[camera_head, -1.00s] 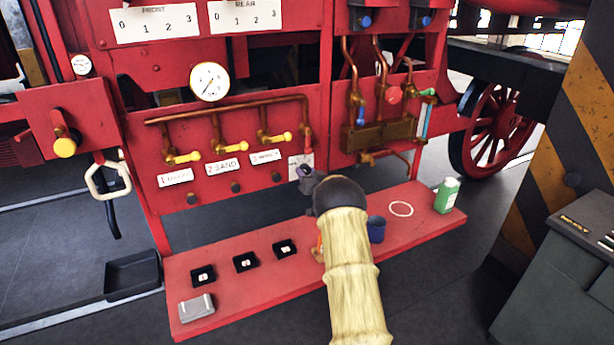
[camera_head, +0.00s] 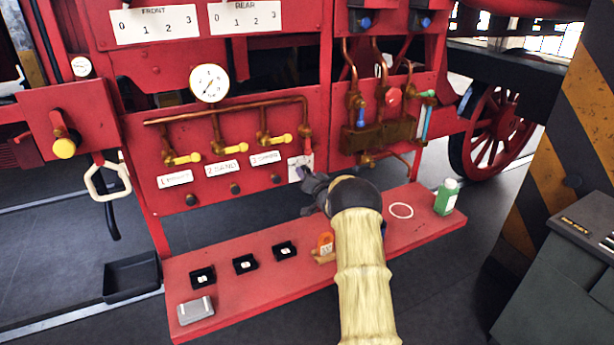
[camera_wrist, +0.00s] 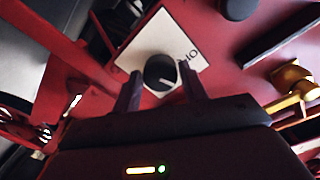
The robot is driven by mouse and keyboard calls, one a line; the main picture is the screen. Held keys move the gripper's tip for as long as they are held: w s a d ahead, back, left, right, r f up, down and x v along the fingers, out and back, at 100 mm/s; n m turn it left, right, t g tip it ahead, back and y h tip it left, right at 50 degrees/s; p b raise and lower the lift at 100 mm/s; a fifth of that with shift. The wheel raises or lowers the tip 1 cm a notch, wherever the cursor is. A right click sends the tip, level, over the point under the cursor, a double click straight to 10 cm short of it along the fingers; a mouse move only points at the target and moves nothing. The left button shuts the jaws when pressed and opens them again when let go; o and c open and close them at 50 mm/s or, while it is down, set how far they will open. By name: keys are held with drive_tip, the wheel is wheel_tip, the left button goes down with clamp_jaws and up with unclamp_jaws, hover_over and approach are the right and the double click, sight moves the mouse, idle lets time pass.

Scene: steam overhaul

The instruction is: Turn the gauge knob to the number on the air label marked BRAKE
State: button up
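The gauge knob is a dark round knob (camera_wrist: 160,72) with a light pointer line, on a white square plate (camera_wrist: 168,38) on the red panel. In the head view the plate (camera_head: 300,161) sits right of the air labels, partly behind my gripper (camera_head: 304,176). In the wrist view my gripper (camera_wrist: 160,84) is open, one finger on each side of the knob with small gaps; contact cannot be told. The air labels are a left one (camera_head: 175,179) starting with 1, a middle one (camera_head: 222,168) starting with 2, and a right one (camera_head: 265,157). Their words are blurred; I cannot make out BRAKE.
Yellow-handled valves (camera_head: 183,159) and copper pipes stand out above the labels. A pressure gauge (camera_head: 209,83) is higher up.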

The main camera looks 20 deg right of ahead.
drive_tip(key=shift+o, duration=1.3)
drive_tip(key=shift+s, duration=0.1)
drive_tip(key=s+b, duration=0.4)
drive_tip(key=s, duration=1.3)
drive_tip(key=shift+s+r, duration=0.15)
drive_tip(key=shift+r, duration=0.05)
drive_tip(key=s+a+f+n+g+p, duration=0.1)
drive_tip(key=s+a+n+g, duration=0.2)
drive_tip(key=s+a+g, duration=0.4)
drive_tip(key=s+a+f+n+g+p, duration=0.1)
drive_tip(key=s+a+n+g, duration=0.2)
drive_tip(key=s+a+g, duration=0.5)
drive_tip(key=s+a, duration=0.4)
drive_tip(key=s, duration=0.3)
drive_tip(key=s+a, duration=0.4)
drive_tip(key=s, duration=0.3)
drive_tip(key=shift+s+a, duration=0.25)
drive_tip(key=shift+a, duration=0.15)
